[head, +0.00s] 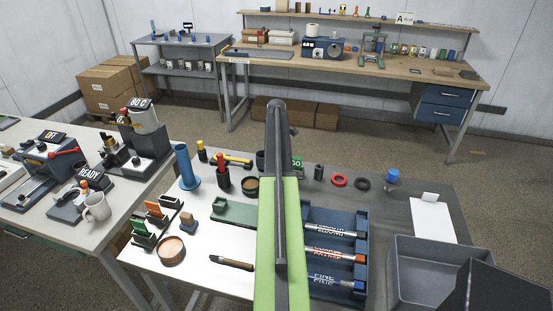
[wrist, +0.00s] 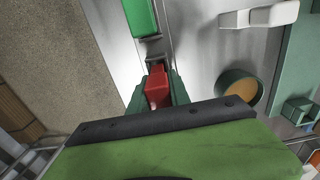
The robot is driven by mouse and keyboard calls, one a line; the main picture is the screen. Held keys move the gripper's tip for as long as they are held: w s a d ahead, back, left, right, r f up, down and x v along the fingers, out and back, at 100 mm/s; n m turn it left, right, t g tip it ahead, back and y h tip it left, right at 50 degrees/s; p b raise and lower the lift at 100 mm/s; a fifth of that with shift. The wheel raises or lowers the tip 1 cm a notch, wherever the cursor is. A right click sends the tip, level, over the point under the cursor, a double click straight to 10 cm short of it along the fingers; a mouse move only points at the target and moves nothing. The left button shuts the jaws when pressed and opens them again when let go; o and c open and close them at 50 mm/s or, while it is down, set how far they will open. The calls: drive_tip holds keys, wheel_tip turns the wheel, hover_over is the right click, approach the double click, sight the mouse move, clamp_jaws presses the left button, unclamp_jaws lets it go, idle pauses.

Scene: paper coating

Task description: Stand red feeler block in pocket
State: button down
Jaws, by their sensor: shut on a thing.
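In the wrist view my gripper (wrist: 157,92) is shut on the red feeler block (wrist: 157,88), which sits between its two dark green fingers. Just beyond the block is a grey holder (wrist: 154,62) with a slot-like recess. I cannot tell whether the block touches it or is inside it. A green block (wrist: 140,15) lies along the same line at the top. In the head view my arm hides the red block and the gripper's fingertips. A green block marked GO (head: 297,163) shows just right of the arm.
A round green cup with a brown inside (wrist: 238,90) stands right of the gripper in the wrist view. A white piece (wrist: 275,14) lies upper right. The table's far edge is close on the left. A blue rack (head: 362,225) holds labelled tubes right of my arm.

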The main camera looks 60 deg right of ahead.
drive_tip(key=shift+f+b, duration=0.4)
drive_tip(key=shift+f, duration=0.1)
drive_tip(key=c, duration=1.1)
unclamp_jaws()
drive_tip(key=shift+r, duration=0.2)
wheel_tip(320, 180, up, 17)
drive_tip(key=p, duration=1.7)
drive_tip(key=shift+s, duration=0.1)
